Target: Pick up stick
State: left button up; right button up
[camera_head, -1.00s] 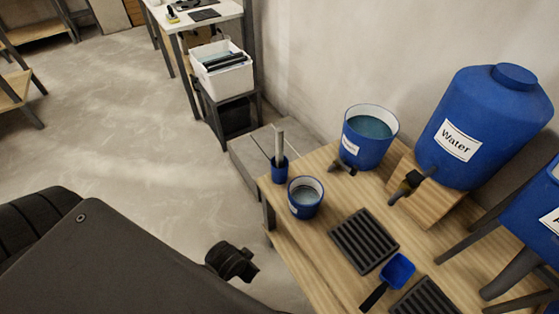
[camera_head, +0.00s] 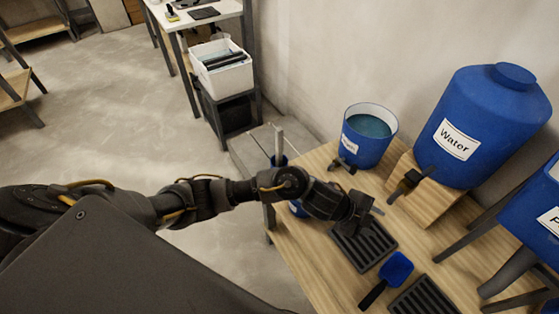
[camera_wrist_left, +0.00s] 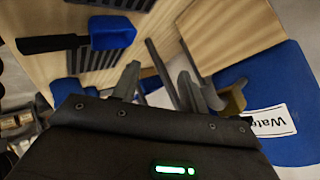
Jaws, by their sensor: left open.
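The task's stick seems to be the thin grey upright stick (camera_head: 279,142) at the table's left end. It stands in a small blue cup (camera_head: 285,161), now mostly hidden behind my left arm. My left gripper (camera_head: 368,208) is open above a black slatted tray, to the right of the stick and apart from it. In the left wrist view the jaws (camera_wrist_left: 158,88) show at the lower middle, and I see no object clearly between them. My right gripper is not in view.
A blue bucket (camera_head: 368,137) of water stands behind my left gripper. A blue water tank (camera_head: 485,120) with a tap is at the right. A blue scoop (camera_head: 396,268) lies in front, beside the black slatted tray (camera_head: 366,248). The left floor is open.

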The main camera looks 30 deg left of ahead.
pick_arm(q)
jog(key=w+a+m+g+y, duration=0.3)
jog(key=w+a+m, duration=0.2)
jog(key=a, duration=0.3)
notch_tip(320, 180, up, 12)
jog(key=n+g+y, duration=0.1)
jog(key=n+y, duration=0.1)
jog(key=y, duration=0.5)
send_over(280, 129)
jog(key=d, duration=0.1)
jog(key=shift+s+d, duration=0.1)
jog(key=shift+s, duration=0.1)
jog(key=shift+a+r, duration=0.3)
jog(key=shift+a, duration=0.05)
jog(key=f, duration=0.5)
jog(key=shift+w+a+f+p, duration=0.2)
jog(key=shift+a+f+p, duration=0.1)
jog(key=shift+p, duration=0.1)
notch_tip(280, 129, down, 5)
jog(key=shift+a+r+p, duration=0.15)
jog(key=shift+p, duration=0.65)
jog(key=shift+f, duration=0.3)
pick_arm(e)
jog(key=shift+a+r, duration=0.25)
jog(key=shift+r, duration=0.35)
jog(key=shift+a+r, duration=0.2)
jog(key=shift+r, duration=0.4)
